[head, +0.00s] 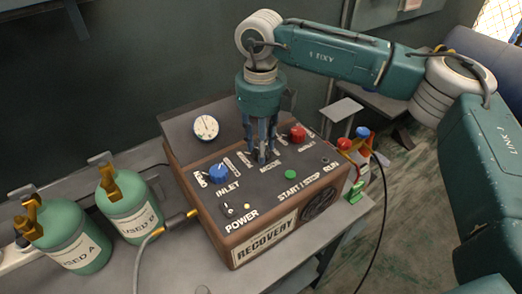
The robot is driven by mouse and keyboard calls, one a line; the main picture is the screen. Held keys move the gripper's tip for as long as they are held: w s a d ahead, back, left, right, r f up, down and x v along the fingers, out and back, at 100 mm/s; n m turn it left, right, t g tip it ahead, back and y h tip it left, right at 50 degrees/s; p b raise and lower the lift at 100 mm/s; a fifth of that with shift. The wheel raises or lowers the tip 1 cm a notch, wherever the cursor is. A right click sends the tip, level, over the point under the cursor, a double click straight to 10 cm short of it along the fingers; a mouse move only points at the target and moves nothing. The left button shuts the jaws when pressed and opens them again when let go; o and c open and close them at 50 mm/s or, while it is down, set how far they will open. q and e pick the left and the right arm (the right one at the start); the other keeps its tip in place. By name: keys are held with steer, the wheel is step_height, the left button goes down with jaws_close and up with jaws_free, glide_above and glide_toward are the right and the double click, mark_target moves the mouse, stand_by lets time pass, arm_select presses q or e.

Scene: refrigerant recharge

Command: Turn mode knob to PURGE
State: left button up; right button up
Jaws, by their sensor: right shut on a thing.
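The recovery machine (240,190) is a brown box with a dark sloped panel on a grey bench. Its panel carries a blue INLET knob (217,173), a red knob (298,133), a green START/STOP button (290,175) and a POWER switch (228,209). My right gripper (262,158) points straight down at the panel's middle, over the MODE label. It is shut on the mode knob, which its fingers hide almost fully. I cannot read the knob's pointer or the PURGE mark. My left gripper is not in view.
Two green cylinders marked USED (130,212) (75,243) stand left of the machine. A hose (150,245) joins its left side. A white gauge (206,127) sits at its back left. Red and blue fittings (352,140) and a black hose are at the right.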

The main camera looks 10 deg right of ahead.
steer(key=shift+w+r+n+b, duration=0.15)
steer(key=shift+n+b, duration=0.15)
steer(key=shift+n, duration=0.25)
steer(key=shift+w+r+n+b, duration=0.15)
steer(key=shift+n+b, duration=0.1)
steer(key=shift+n, duration=0.3)
steer(key=shift+s, duration=0.1)
steer(key=o, duration=1.1)
steer(key=shift+o, duration=0.2)
steer(key=shift+a+f, duration=0.15)
steer(key=shift+f, duration=0.05)
step_height(320, 180, up, 12)
